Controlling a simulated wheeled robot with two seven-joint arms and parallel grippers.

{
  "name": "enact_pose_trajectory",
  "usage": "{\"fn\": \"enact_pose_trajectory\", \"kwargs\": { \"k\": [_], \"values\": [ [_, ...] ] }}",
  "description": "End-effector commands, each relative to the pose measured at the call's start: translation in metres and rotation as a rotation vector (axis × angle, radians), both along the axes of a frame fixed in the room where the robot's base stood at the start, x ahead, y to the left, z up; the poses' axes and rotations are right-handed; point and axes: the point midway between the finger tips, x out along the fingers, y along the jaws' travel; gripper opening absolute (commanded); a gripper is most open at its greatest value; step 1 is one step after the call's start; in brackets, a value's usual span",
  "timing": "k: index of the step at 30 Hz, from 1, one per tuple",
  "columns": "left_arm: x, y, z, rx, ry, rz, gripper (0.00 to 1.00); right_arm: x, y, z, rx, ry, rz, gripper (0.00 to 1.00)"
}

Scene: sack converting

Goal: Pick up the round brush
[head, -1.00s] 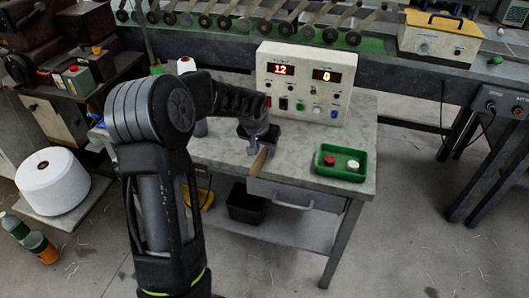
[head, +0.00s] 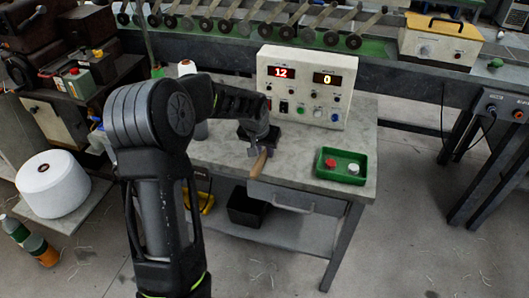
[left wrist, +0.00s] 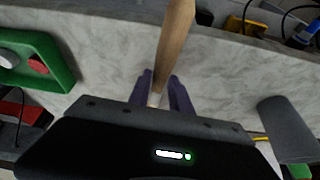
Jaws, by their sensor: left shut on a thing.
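The round brush shows as a pale wooden handle (head: 258,164) at the table's front edge in the head view. Its bristle end cannot be made out. My left gripper (head: 256,151) is shut on the handle, above the table's front part. In the left wrist view the handle (left wrist: 175,42) runs up from between the two purple fingers (left wrist: 161,92) to the top edge of the picture. My right gripper is not in view.
The grey table (head: 225,157) carries a white control box (head: 305,88) with red digits and a green tray (head: 330,173) holding a red and a white piece. A grey cylinder (left wrist: 287,130) stands near my gripper. A drawer handle (head: 293,208) sticks out in front.

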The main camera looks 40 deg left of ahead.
Motion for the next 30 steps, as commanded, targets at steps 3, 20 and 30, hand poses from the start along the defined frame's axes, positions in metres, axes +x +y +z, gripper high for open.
{"fn": "enact_pose_trajectory", "kwargs": {
  "k": [3, 20, 30],
  "values": [
    [0.001, 0.000, 0.016, 0.002, -0.006, 0.000, 0.00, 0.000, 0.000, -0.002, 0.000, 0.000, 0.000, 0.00],
    [0.000, 0.000, 0.095, -0.001, -0.001, 0.000, 0.00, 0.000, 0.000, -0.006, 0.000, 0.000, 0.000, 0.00],
    [0.000, 0.000, 0.095, -0.001, -0.001, 0.000, 0.00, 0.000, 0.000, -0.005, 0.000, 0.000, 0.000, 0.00]
  ]
}}
